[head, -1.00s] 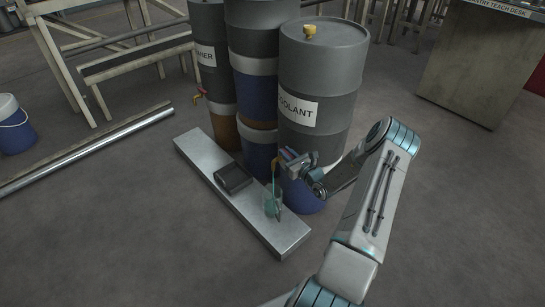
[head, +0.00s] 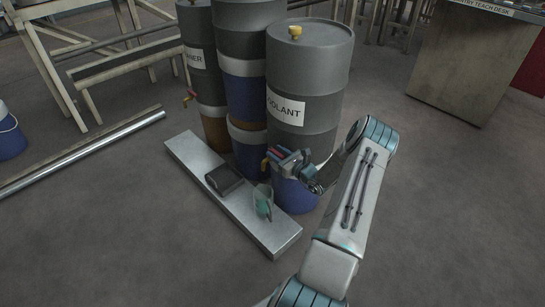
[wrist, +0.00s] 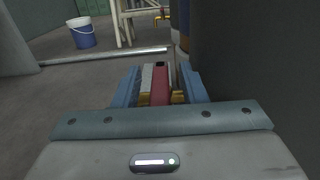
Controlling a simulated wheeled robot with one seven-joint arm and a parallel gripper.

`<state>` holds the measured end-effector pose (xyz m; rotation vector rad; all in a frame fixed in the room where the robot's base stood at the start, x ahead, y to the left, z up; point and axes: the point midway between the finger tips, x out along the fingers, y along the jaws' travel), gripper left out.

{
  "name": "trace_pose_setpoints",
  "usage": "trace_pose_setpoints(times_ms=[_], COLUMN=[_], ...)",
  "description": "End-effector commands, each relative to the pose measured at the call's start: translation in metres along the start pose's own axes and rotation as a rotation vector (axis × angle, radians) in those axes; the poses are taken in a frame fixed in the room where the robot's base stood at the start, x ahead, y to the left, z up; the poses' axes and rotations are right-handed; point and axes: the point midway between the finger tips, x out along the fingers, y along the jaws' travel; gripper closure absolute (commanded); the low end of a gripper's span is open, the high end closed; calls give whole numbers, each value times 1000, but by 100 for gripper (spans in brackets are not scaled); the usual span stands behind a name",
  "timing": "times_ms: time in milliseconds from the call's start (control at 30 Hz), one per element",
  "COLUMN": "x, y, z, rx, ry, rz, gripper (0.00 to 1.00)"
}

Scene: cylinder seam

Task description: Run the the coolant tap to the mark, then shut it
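The coolant drum (head: 308,75) is grey with a blue lower band and a white "COOLANT" label. Its tap, with an orange-brown spout (head: 264,164), is low on its front. My gripper (head: 284,158) is at the tap; in the wrist view its blue fingers (wrist: 160,88) sit around the red tap handle (wrist: 160,90) and look shut on it. A clear jug (head: 263,200) with teal liquid stands on the metal bench below the spout. No stream shows between spout and jug. The mark on the jug is too small to make out.
The low metal bench (head: 273,238) also holds a dark grey box (head: 224,179). Other drums (head: 250,85) stand left of the coolant drum, one with a red-handled tap (head: 190,97). A metal pipe (head: 95,146) lies at left. The floor at front left is clear.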

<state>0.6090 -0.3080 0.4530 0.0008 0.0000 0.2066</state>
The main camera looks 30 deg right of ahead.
Motion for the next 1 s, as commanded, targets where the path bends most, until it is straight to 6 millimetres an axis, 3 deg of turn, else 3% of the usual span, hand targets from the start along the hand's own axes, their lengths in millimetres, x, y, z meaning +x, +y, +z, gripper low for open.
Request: trace_pose_setpoints(times_ms=[233,700,1000], x=[-14,-118,-143], y=[1,-1,0], z=[1,2,0], rx=[1,1,1], ry=[2,2,1], rz=[0,-6,-2], gripper=[62,62,62])
